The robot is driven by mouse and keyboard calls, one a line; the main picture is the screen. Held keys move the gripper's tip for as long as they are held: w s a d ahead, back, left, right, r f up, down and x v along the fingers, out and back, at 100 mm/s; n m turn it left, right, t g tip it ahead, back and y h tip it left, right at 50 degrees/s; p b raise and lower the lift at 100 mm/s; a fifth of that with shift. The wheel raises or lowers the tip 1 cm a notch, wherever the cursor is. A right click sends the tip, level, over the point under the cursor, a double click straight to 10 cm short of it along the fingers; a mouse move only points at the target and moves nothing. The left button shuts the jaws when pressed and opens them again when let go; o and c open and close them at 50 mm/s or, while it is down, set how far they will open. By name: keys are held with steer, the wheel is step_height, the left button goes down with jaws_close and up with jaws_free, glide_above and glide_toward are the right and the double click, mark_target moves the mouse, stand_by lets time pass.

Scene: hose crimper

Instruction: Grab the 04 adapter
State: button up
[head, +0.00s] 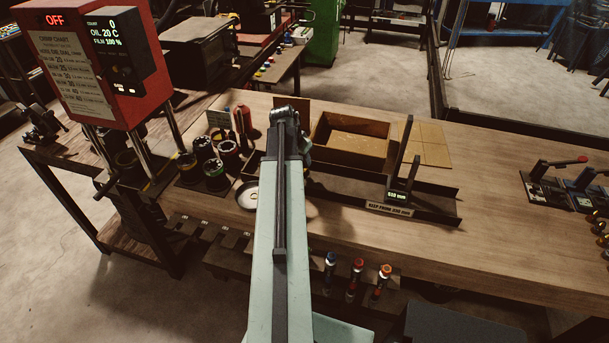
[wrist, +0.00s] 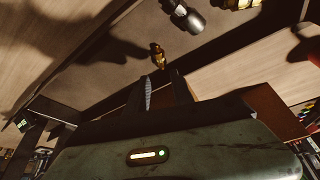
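In the wrist view my gripper (wrist: 160,80) points into a long dark tray (wrist: 110,60). Its two dark fingers stand apart, with a ribbed pad showing on the left one. A small brass fitting (wrist: 158,57) lies in the tray just beyond the fingertips, roughly in line with the gap. I see nothing held between the fingers. A larger silver-grey fitting (wrist: 188,18) lies farther off, with a brass one (wrist: 235,4) at the top edge. No size marking is readable, so I cannot tell which is the 04 adapter. In the head view my arm hides the gripper and these fittings.
A small display stand (head: 398,196) is at the tray's right part. Several dies (head: 215,175) and a round dish (head: 247,195) are left of my arm.

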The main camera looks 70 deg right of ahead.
mark_target(305, 169)
steer(key=b+x, duration=0.1)
steer(key=x, duration=0.1)
steer(key=b+x, duration=0.4)
steer(key=shift+w+f, duration=0.25)
steer(key=shift+f, duration=0.05)
steer(key=shift+r, duration=0.2)
jaws_close()
